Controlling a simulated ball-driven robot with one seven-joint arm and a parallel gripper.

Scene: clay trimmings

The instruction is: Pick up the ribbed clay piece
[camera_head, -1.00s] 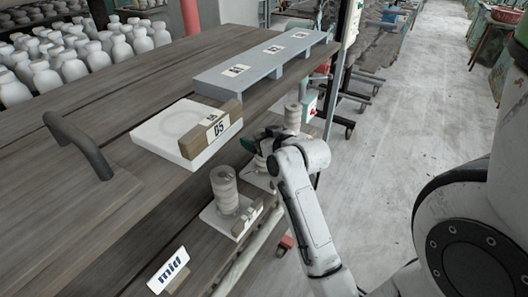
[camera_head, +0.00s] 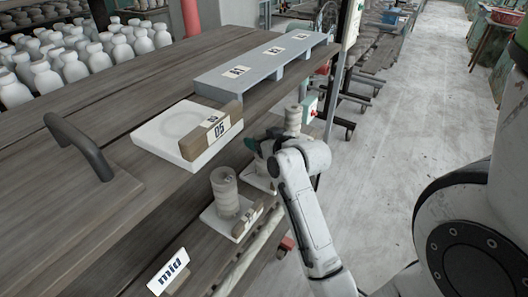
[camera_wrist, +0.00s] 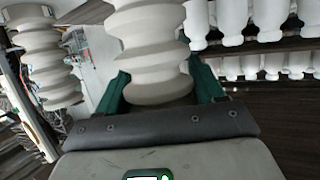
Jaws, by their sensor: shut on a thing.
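A pale grey ribbed clay piece (camera_wrist: 150,40) fills the upper middle of the wrist view. My gripper (camera_wrist: 158,88) is shut on it, with a green finger on each side. In the head view my gripper (camera_head: 259,147) is at the lower shelf's edge, largely behind my wrist. The held piece (camera_head: 261,168) shows only in part below it, and I cannot tell whether it touches its support. A second ribbed piece (camera_head: 293,121) stands beyond, to the right; a ribbed piece also shows at the left of the wrist view (camera_wrist: 47,58).
The near piece is on a white slab (camera_head: 217,220) with a small label block. A white slab with block "05" (camera_head: 216,130) and a grey riser (camera_head: 262,65) are on the wooden table above. Several white jars (camera_head: 60,58) stand behind. The floor at right is clear.

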